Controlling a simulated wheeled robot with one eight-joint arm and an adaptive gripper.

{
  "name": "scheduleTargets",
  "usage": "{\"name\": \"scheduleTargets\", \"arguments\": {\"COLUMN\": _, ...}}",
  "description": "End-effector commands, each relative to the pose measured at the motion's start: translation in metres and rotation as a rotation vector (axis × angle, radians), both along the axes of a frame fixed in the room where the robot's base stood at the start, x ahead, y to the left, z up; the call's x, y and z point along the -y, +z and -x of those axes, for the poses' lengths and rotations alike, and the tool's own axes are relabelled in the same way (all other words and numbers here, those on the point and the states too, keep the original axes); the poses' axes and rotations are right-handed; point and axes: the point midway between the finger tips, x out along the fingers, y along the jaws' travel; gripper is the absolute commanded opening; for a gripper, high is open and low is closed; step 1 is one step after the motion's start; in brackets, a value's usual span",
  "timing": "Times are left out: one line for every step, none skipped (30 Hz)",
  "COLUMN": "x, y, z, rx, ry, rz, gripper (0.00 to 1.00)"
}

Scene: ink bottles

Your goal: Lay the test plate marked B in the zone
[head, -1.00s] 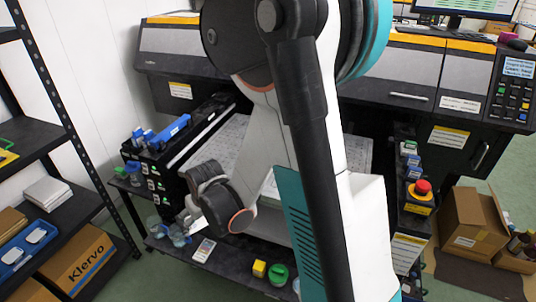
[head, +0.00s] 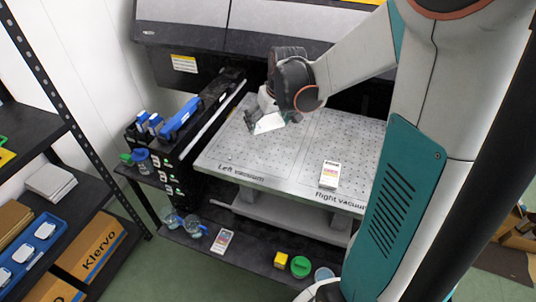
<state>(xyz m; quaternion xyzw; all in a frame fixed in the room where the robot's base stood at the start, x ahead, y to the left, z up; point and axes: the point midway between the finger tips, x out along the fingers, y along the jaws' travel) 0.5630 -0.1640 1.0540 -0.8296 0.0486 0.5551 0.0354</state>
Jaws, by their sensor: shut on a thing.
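My gripper (head: 256,120) is over the left half of the perforated metal table (head: 232,160). It is shut on a white test plate (head: 269,124), which is tilted; its letter cannot be read. Whether the plate touches the table is hard to tell. A second test plate (head: 330,175) lies on the right half of the table, near the "Right vacuum" lettering. A third plate (head: 222,241) lies on the dark lower shelf. Their marks are too small to read.
A black unit with blue and green bottles (head: 165,125) stands left of the table. The printer body (head: 250,35) overhangs the back. The table's front middle is clear.

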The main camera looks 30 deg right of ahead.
Motion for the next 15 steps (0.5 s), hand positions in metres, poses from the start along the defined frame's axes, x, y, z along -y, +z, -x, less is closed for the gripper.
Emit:
{"name": "scheduleTargets", "arguments": {"x": 0.000, "y": -0.018, "z": 0.000, "rx": 0.000, "ry": 0.000, "rz": 0.000, "gripper": 0.50}}
{"name": "scheduleTargets", "arguments": {"x": 0.000, "y": -0.025, "z": -0.001, "rx": 0.000, "ry": 0.000, "rz": 0.000, "gripper": 0.50}}
{"name": "scheduleTargets", "arguments": {"x": 0.000, "y": -0.035, "z": 0.000, "rx": 0.000, "ry": 0.000, "rz": 0.000, "gripper": 0.50}}
{"name": "scheduleTargets", "arguments": {"x": 0.000, "y": -0.042, "z": 0.000, "rx": 0.000, "ry": 0.000, "rz": 0.000, "gripper": 0.50}}
{"name": "scheduleTargets", "arguments": {"x": 0.000, "y": -0.050, "z": -0.001, "rx": 0.000, "ry": 0.000, "rz": 0.000, "gripper": 0.50}}
{"name": "scheduleTargets", "arguments": {"x": 0.000, "y": -0.059, "z": 0.000, "rx": 0.000, "ry": 0.000, "rz": 0.000, "gripper": 0.50}}
{"name": "scheduleTargets", "arguments": {"x": 0.000, "y": -0.066, "z": 0.000, "rx": 0.000, "ry": 0.000, "rz": 0.000, "gripper": 0.50}}
{"name": "scheduleTargets", "arguments": {"x": 0.000, "y": -0.073, "z": 0.000, "rx": 0.000, "ry": 0.000, "rz": 0.000, "gripper": 0.50}}
{"name": "scheduleTargets", "arguments": {"x": 0.000, "y": -0.081, "z": 0.000, "rx": 0.000, "ry": 0.000, "rz": 0.000, "gripper": 0.50}}
{"name": "scheduleTargets", "arguments": {"x": 0.000, "y": -0.086, "z": 0.000, "rx": 0.000, "ry": 0.000, "rz": 0.000, "gripper": 0.50}}
{"name": "scheduleTargets", "arguments": {"x": 0.000, "y": -0.091, "z": 0.000, "rx": 0.000, "ry": 0.000, "rz": 0.000, "gripper": 0.50}}
{"name": "scheduleTargets", "arguments": {"x": 0.000, "y": -0.096, "z": 0.000, "rx": 0.000, "ry": 0.000, "rz": 0.000, "gripper": 0.50}}
{"name": "scheduleTargets", "arguments": {"x": 0.000, "y": -0.100, "z": 0.000, "rx": 0.000, "ry": 0.000, "rz": 0.000, "gripper": 0.50}}
{"name": "scheduleTargets", "arguments": {"x": 0.000, "y": -0.102, "z": 0.000, "rx": 0.000, "ry": 0.000, "rz": 0.000, "gripper": 0.50}}
{"name": "scheduleTargets", "arguments": {"x": 0.000, "y": -0.105, "z": 0.000, "rx": 0.000, "ry": 0.000, "rz": 0.000, "gripper": 0.50}}
